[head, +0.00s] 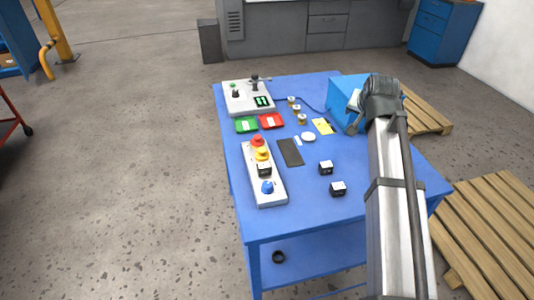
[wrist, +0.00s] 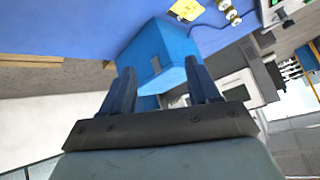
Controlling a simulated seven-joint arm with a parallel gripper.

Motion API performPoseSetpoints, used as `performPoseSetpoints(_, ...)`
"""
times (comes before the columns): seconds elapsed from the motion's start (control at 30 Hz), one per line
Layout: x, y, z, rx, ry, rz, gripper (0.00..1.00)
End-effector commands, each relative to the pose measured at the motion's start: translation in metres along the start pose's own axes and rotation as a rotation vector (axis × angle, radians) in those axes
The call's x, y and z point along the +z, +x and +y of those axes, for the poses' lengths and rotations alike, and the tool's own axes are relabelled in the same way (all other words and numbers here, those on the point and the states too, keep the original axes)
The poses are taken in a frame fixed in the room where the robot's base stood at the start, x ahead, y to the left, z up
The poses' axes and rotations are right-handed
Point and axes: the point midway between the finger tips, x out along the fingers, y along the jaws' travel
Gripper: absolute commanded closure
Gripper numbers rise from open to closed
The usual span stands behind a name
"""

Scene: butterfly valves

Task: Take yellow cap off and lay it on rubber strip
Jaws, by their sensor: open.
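The yellow cap (head: 261,155) sits on a long pale base (head: 271,194) at the left of the blue table, between a red cap (head: 258,141) and a black one (head: 264,170). A blue cap (head: 267,187) is at the base's near end. The dark rubber strip (head: 290,152) lies flat and bare just right of the base. My gripper (wrist: 160,66) is open and empty in the wrist view, its fingers in front of a blue box. It is far right of the yellow cap; the head view does not show its fingertips clearly.
The blue box (head: 346,102) stands at the table's back right. Green (head: 247,125) and red (head: 271,121) trays and a grey panel (head: 248,98) are behind.

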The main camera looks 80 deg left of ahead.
Motion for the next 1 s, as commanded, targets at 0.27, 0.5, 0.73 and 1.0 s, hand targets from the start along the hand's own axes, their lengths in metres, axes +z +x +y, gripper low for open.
performPoseSetpoints(0.27, 0.071, -0.018, -0.127, -0.024, -0.197, -0.175, 0.39)
performPoseSetpoints(0.5, 0.129, -0.045, -0.206, -0.029, -0.346, -0.297, 0.39)
performPoseSetpoints(0.73, 0.157, -0.061, -0.238, -0.027, -0.415, -0.35, 0.39)
performPoseSetpoints(1.0, 0.17, -0.035, -0.239, -0.025, -0.423, -0.358, 0.39)
